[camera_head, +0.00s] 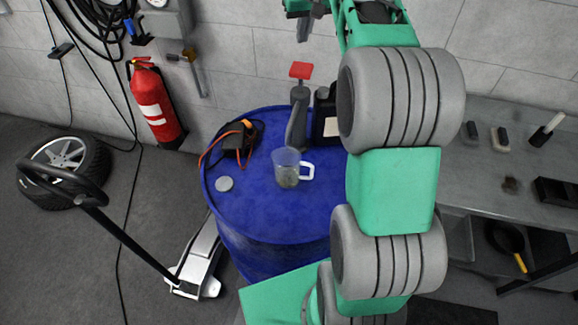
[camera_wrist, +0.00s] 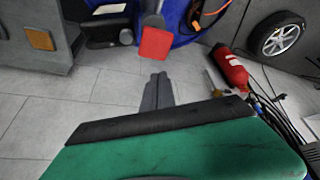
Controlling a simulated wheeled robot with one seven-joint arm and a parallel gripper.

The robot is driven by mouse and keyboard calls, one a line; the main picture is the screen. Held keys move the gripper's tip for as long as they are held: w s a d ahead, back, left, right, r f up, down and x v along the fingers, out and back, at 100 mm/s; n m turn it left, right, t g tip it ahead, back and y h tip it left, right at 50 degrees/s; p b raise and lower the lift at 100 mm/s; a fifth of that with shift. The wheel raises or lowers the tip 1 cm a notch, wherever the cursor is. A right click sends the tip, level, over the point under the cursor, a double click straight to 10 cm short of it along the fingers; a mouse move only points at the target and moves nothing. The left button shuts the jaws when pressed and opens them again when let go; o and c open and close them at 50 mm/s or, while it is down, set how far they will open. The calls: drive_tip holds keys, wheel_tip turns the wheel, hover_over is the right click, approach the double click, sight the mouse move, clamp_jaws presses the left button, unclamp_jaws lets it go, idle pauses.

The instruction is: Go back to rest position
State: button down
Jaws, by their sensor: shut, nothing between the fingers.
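My arm spans the right half of the head view. My gripper (camera_head: 303,27) shows at the top of that view, partly cut off by the upper edge. In the wrist view my gripper (camera_wrist: 158,92) appears as narrow dark fingers, held together with nothing between them. A red-topped grey tool (camera_head: 300,72) stands on the blue drum (camera_head: 262,200), nearer than the wall. Its red top (camera_wrist: 155,44) shows just beyond my fingers in the wrist view, apart from them as far as I can tell.
The drum also bears a clear measuring jug (camera_head: 287,168), a grey disc (camera_head: 224,184) and a dark device with orange cable (camera_head: 238,140). A fire extinguisher (camera_head: 156,103), wheel (camera_head: 67,158) and floor jack (camera_head: 198,262) are left. A grey workbench (camera_head: 500,165) is right.

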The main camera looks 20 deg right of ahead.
idle(0.3)
drive_tip(key=s+a+f+b, duration=0.1)
drive_tip(key=s+a+f, duration=0.2)
drive_tip(key=s+a, duration=0.3)
drive_tip(key=s+a+f+b, duration=0.2)
drive_tip(key=s+a+f, duration=0.15)
drive_tip(key=s, duration=0.45)
drive_tip(key=s+a+f+b, duration=0.1)
drive_tip(key=s+a+f, duration=0.2)
drive_tip(key=s+f, duration=0.8)
drive_tip(key=shift+s+n, duration=0.4)
drive_tip(key=shift+s, duration=0.35)
drive_tip(key=shift+a, duration=0.15)
